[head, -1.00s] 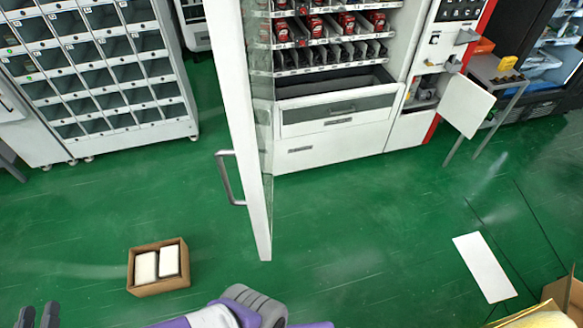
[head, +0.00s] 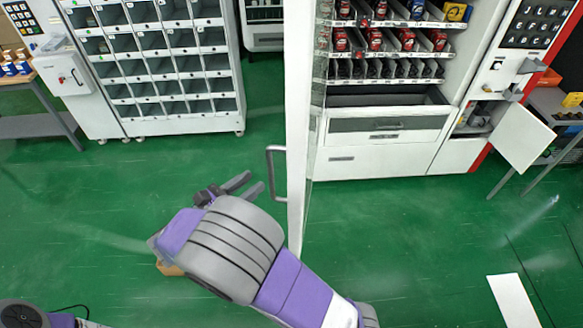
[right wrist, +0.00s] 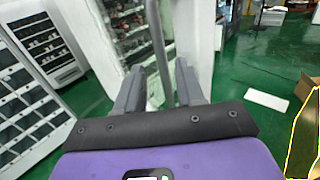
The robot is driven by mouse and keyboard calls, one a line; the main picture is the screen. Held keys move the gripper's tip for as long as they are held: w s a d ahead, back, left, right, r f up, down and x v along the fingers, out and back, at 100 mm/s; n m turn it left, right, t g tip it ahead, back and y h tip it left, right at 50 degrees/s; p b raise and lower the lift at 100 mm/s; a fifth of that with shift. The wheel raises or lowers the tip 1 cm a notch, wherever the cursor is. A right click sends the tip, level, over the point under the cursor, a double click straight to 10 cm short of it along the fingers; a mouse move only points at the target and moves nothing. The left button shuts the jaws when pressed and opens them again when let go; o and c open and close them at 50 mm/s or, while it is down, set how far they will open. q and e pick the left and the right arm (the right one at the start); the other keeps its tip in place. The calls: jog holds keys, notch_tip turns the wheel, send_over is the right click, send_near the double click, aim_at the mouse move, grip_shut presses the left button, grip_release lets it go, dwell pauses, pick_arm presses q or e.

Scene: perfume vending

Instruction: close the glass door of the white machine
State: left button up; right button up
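The white machine (head: 385,160) stands at the back with its glass door swung open. The door is seen nearly edge-on (head: 297,110), jutting toward me. Its grey bar handle (head: 270,172) is on the door's left side and also shows in the right wrist view (right wrist: 156,38). My right gripper (head: 256,182) is open and empty, just left of the handle in the head view. In the right wrist view its two fingers (right wrist: 160,90) are apart, with the handle lined up between them; contact is not evident. My left gripper is out of view.
A locker cabinet (head: 165,70) stands at the back left. A small open flap (head: 522,138) sticks out at the machine's right. A cardboard box (head: 168,269) is mostly hidden behind my right arm. A white sheet (head: 513,300) lies on the open green floor.

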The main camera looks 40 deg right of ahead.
jog(key=d, duration=0.2)
jog(key=w+d, duration=0.1)
jog(key=d, duration=0.4)
jog(key=shift+w, duration=0.15)
jog(key=shift+c, duration=0.3)
grip_shut()
